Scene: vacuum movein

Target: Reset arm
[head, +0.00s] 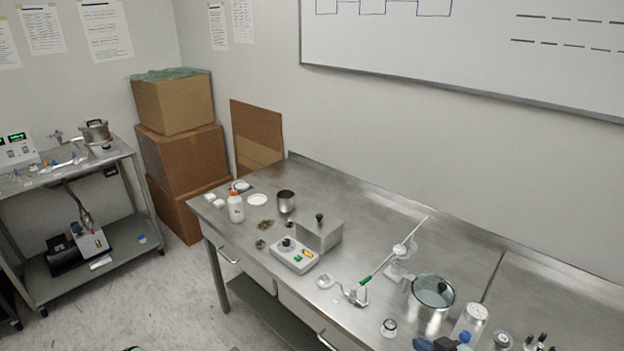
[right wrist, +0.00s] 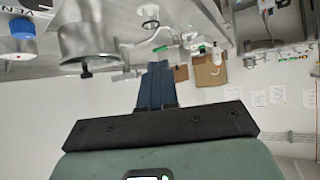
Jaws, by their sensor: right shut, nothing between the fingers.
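My right gripper (head: 436,344) shows only as dark blue fingertips at the bottom edge of the head view, in front of the steel pot (head: 431,300). In the right wrist view, which is upside down, its blue fingers (right wrist: 156,70) are together with nothing between them. They extend past the black gripper body (right wrist: 165,125). The steel pot (right wrist: 88,30) shows to the left of the fingers there, apart from them. My left gripper is not seen in the head view.
The steel bench (head: 375,230) carries a grey control box (head: 294,255), a white stand (head: 400,262), a bottle (head: 236,208) and a blue-capped item (head: 464,337). Boxes (head: 180,150) stand in the corner. A cart (head: 130,185) stands at left. The bench's back strip is mostly clear.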

